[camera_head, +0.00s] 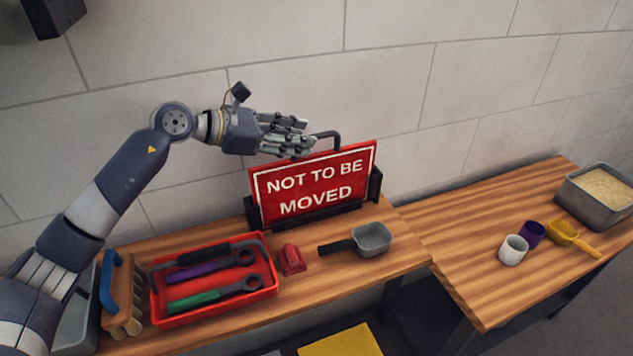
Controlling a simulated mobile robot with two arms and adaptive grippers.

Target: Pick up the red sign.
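The red sign (315,188), lettered "NOT TO BE MOVED" in white, stands upright in a black holder (318,214) at the back of the wooden bench. A dark hooked handle (326,136) rises from its top edge. My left gripper (302,138) is above the sign's upper left edge, with its fingers pointing right, close to the handle. The fingers look spread apart with nothing visible between them. Whether they touch the sign or handle cannot be told. My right gripper is not in view.
On the bench (392,264) are a red tray (274,290) of tools, a small red object (291,259), a grey scoop (372,239) and a blue-handled brush (122,300). The right table holds a white cup (513,250), purple cup (532,234), yellow scoop (566,232) and grey bin (594,209).

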